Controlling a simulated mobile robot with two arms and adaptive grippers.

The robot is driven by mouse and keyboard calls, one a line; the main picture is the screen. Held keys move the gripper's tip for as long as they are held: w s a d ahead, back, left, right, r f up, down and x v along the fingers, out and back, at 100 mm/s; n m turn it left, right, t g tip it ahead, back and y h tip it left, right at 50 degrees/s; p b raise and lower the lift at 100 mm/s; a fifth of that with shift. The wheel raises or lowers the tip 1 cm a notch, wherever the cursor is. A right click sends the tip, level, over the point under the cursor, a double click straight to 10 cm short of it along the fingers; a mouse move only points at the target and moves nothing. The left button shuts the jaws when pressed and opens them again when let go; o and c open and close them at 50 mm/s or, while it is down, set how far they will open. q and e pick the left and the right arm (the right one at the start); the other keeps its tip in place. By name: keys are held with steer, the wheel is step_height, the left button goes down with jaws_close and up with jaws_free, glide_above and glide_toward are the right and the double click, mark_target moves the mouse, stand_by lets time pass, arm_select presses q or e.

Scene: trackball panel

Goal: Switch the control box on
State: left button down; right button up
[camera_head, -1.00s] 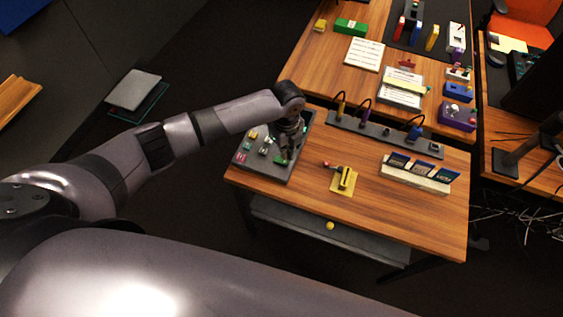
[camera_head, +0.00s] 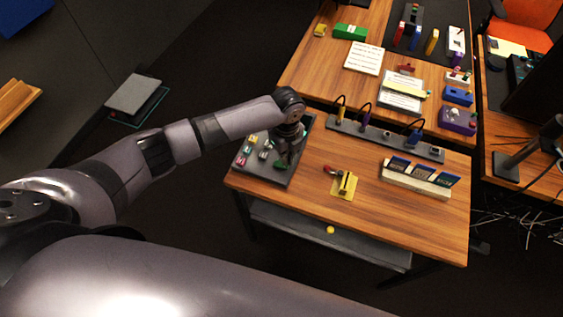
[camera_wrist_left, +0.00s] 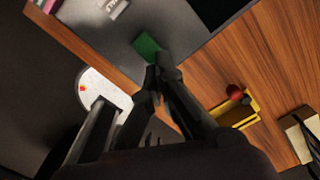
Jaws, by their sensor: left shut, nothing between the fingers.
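No box is clearly readable as the control box. A dark grey panel (camera_head: 243,175) lies at the left of the near table, with several small coloured parts on it. A green block (camera_head: 281,164) sits near its front right corner; it shows in the left wrist view (camera_wrist_left: 146,46). My left gripper (camera_head: 289,160) points down over this corner, its fingers shut and empty. In the wrist view the fingertips (camera_wrist_left: 158,67) are by the green block; contact cannot be told. My right gripper is out of view.
A yellow bracket with a red knob (camera_head: 343,188) stands right of the panel. A white card holder (camera_head: 414,184) is further right. A grey strip with cables (camera_head: 385,136) lies behind. Bare wood lies in front of the bracket.

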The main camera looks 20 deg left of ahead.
arm_select(q)
steer(key=shift+s+f+b, duration=0.1)
steer(key=shift+f+b, duration=0.7)
steer(key=shift+f, duration=0.45)
stand_by(0.9)
steer(key=shift+r+p, duration=0.75)
steer(key=shift+p, duration=0.15)
step_height(320, 180, up, 6)
steer(key=p, duration=0.5)
steer(key=shift+f, duration=0.25)
